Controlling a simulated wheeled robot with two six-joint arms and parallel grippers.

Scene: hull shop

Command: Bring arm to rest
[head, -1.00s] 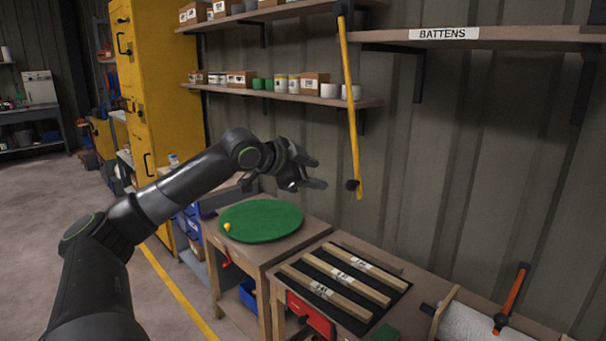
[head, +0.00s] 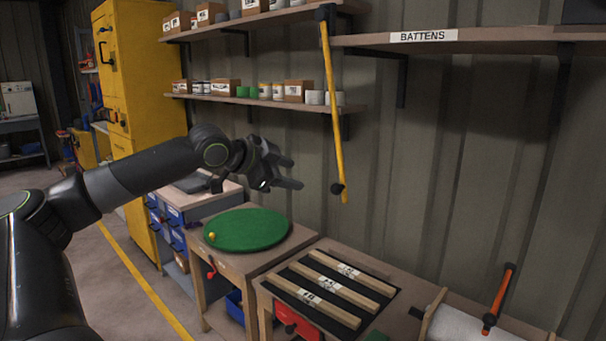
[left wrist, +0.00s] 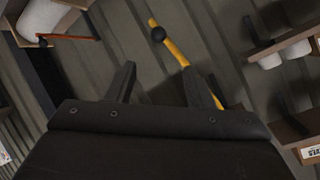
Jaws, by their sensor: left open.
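My left arm (head: 140,172) comes in from the left in the head view and reaches out over the workbench. My left gripper (head: 296,172) is open and empty. It hangs in the air above the round green mat (head: 262,230), apart from it. In the left wrist view, its two fingers (left wrist: 160,82) stand apart with nothing between them but the wall and a yellow bar behind. My right gripper is not in view.
A yellow bar (head: 333,110) with black ends hangs before the wall, right of the gripper. Several labelled battens (head: 340,292) lie on a black mat. A shelf marked BATTENS (head: 480,38) and a lower shelf (head: 270,101) line the wall. A yellow cabinet (head: 140,80) stands left.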

